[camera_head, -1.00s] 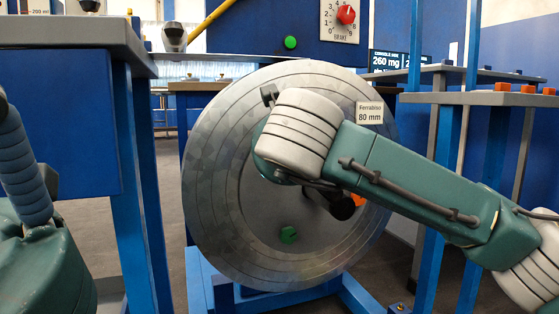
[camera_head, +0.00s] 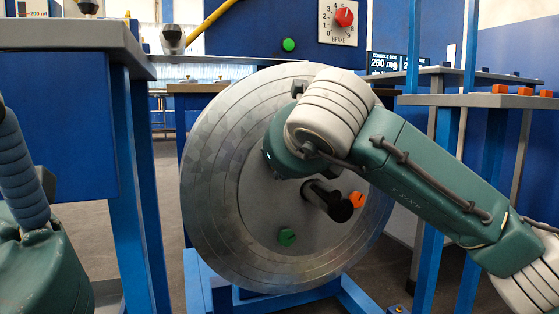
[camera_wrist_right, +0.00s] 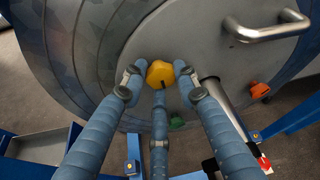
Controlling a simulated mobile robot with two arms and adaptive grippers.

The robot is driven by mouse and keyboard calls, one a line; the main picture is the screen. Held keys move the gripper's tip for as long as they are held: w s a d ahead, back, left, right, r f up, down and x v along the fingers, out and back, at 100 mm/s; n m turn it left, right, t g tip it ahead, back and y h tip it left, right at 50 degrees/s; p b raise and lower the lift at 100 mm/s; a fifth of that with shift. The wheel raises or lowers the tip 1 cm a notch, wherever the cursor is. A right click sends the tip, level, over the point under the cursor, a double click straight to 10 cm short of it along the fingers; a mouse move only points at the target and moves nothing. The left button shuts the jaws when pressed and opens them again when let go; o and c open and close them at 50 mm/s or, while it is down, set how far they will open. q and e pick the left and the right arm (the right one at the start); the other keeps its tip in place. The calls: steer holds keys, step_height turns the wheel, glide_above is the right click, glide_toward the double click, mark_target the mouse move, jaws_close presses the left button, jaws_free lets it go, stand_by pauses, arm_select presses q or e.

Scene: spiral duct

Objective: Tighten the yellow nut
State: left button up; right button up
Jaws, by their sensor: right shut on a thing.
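The yellow nut (camera_wrist_right: 160,73) shows in the right wrist view on the face of a large grey disc (camera_wrist_right: 115,50). It has a dark mark at its lower right. The fingers of my right gripper (camera_wrist_right: 159,80) stand around the nut and are shut on it. In the head view the nut and these fingers are hidden behind my right wrist, which covers the upper right of the disc (camera_head: 222,180). Part of my left gripper (camera_head: 20,165) shows at the left edge of the head view, away from the disc; its fingertips are not clear.
A dark shaft (camera_head: 335,205) sticks out of the disc, with an orange knob (camera_head: 357,199) and a green knob (camera_head: 287,237) near it. A metal handle (camera_wrist_right: 268,27) stands out in the wrist view. A grey-topped blue table (camera_head: 70,38) is at left, shelving (camera_head: 475,99) at right.

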steer(key=shift+d+r, duration=0.1)
steer(key=shift+r, duration=0.1)
steer(key=o, duration=0.8)
steer(key=shift+o, duration=0.2)
steer(key=v, duration=1.2)
steer(key=shift+s+f, duration=0.1)
steer(key=shift+s, duration=0.05)
